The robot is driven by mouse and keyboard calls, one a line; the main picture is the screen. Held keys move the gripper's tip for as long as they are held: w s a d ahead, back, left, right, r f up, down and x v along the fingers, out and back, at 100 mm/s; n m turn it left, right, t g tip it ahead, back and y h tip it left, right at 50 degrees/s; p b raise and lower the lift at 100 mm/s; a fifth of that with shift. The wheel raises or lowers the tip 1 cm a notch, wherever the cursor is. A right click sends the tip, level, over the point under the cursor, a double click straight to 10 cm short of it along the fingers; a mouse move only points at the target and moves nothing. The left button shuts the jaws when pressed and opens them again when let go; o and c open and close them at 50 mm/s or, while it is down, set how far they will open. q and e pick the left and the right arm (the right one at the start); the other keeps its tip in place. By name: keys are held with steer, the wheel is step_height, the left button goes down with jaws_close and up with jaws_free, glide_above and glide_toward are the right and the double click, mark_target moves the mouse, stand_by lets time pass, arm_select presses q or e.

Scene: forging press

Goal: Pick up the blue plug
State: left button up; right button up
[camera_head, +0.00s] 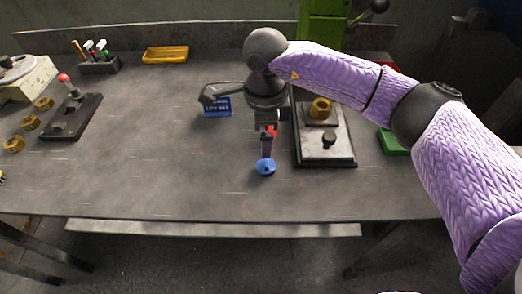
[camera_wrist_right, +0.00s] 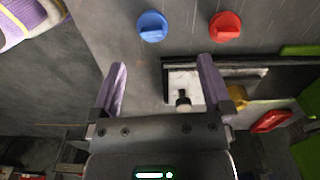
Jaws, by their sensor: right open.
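The blue plug (camera_head: 265,168) is a round disc with a raised grip, lying on the grey workbench near its front edge. It also shows in the right wrist view (camera_wrist_right: 152,27), beyond my fingertips and within the span between them. My right gripper (camera_head: 266,151) points down behind and above the blue plug in the head view. In the right wrist view its two purple fingers (camera_wrist_right: 162,62) are spread, with nothing between them. A red plug (camera_wrist_right: 225,27) lies beside the blue one, mostly hidden by my gripper in the head view (camera_head: 273,130). My left gripper is not in view.
A dark base plate (camera_head: 325,160) with a brass nut and a black knob stands right of my gripper. A blue sign (camera_head: 217,107) is at left.

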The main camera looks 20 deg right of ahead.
mark_target(267, 162)
steer(key=f, duration=0.3)
steer(key=f+b, duration=0.1)
steer(key=f, duration=0.2)
steer(key=s+f+b, duration=0.1)
steer(key=f, duration=0.2)
steer(key=shift+s+d, duration=0.1)
steer(key=c, duration=0.5)
steer(key=shift+c, duration=1.4)
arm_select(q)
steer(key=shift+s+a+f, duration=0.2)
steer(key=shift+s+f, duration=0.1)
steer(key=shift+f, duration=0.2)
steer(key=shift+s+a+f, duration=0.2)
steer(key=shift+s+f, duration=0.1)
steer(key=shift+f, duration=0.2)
arm_select(e)
steer(key=shift+r, duration=0.1)
